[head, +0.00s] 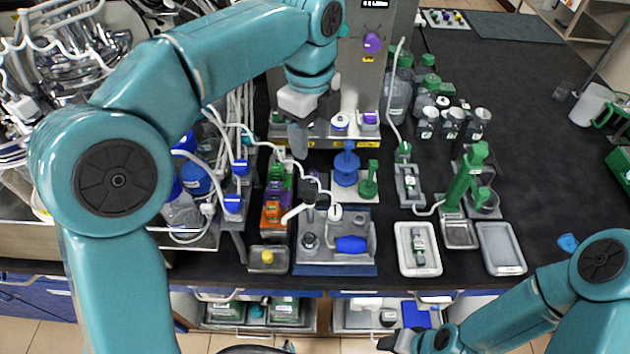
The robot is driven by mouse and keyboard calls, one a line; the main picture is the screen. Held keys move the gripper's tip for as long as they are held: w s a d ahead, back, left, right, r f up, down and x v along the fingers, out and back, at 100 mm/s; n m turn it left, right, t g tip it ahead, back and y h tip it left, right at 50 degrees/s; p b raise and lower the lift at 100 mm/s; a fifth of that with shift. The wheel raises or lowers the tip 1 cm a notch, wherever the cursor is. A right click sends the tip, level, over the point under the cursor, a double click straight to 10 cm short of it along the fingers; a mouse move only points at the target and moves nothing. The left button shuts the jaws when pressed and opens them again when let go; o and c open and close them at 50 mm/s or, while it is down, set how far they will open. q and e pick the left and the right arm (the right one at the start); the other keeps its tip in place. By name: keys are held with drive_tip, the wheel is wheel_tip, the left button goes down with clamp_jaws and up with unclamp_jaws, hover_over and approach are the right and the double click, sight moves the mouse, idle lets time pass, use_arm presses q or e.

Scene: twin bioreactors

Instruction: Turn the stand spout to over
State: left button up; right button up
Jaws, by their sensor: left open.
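A small white spout (296,213) sticks out to the left from a stand at the back left of a grey tray with a blue base (335,270). Its free end is near the row of coloured blocks; I cannot tell exactly what lies under it. My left gripper (298,145) hangs pointing down behind and above the spout, apart from it, in front of the metal machine. It is open and nothing shows between its fingers. My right gripper (398,338) is low at the front, below the bench edge, and its jaws are not clear.
The tray also holds a dark-capped vessel (310,243) and a blue piece (351,244). A green stand (465,180) and grey trays (500,248) are to the right. White tubing and blue-capped bottles crowd the left. The far right of the black bench is mostly clear.

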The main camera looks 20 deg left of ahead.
sight(310, 195)
use_arm(q)
drive_tip(key=f, duration=1.5)
drive_tip(key=shift+a, duration=0.3)
drive_tip(key=shift+d+f, duration=0.15)
drive_tip(key=shift+f, duration=0.4)
drive_tip(key=shift+w+f, duration=0.15)
drive_tip(key=shift+f, duration=0.1)
drive_tip(key=shift+r, duration=0.1)
clamp_jaws()
